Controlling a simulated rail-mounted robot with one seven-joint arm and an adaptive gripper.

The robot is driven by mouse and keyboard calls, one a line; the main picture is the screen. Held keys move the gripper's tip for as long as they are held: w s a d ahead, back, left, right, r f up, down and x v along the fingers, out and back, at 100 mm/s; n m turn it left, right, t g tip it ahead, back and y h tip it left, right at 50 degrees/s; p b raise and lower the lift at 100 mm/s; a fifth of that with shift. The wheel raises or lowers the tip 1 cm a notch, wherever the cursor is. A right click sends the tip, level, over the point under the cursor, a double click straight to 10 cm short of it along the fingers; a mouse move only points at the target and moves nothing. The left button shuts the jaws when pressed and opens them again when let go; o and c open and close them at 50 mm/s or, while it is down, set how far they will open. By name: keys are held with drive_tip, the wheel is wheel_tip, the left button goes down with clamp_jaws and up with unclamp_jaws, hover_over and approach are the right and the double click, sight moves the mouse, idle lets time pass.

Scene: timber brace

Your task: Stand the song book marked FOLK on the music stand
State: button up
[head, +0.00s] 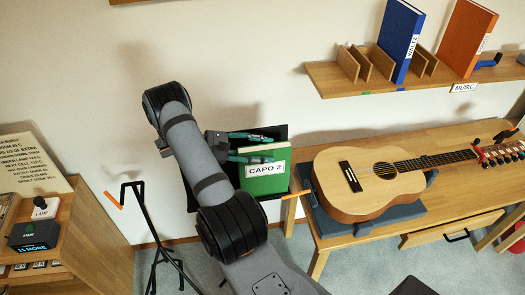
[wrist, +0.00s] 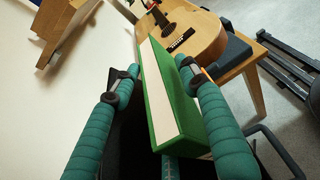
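A green book (head: 264,180) with a white label reading CAPO 2 stands on the black music stand (head: 281,134). No FOLK marking is readable on it. In the wrist view the green book (wrist: 178,110) shows its pale page edge and lies between my gripper's teal fingers. My gripper (head: 262,146) is at the book's top edge in the head view. In the wrist view my gripper (wrist: 160,72) is spread, with a clear gap between the left finger and the book. The right finger is close to the green cover; I cannot tell whether it touches.
A wall shelf (head: 335,83) holds a blue book (head: 400,35) marked WALTZ, an orange book (head: 468,35) and wooden dividers. A guitar (head: 365,180) lies on the bench right of the stand. A thin black stand (head: 150,225) and a wooden console (head: 95,240) are at left.

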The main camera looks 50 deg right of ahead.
sight(238, 149)
drive_tip(key=shift+o, duration=1)
drive_tip(key=v, duration=1.2)
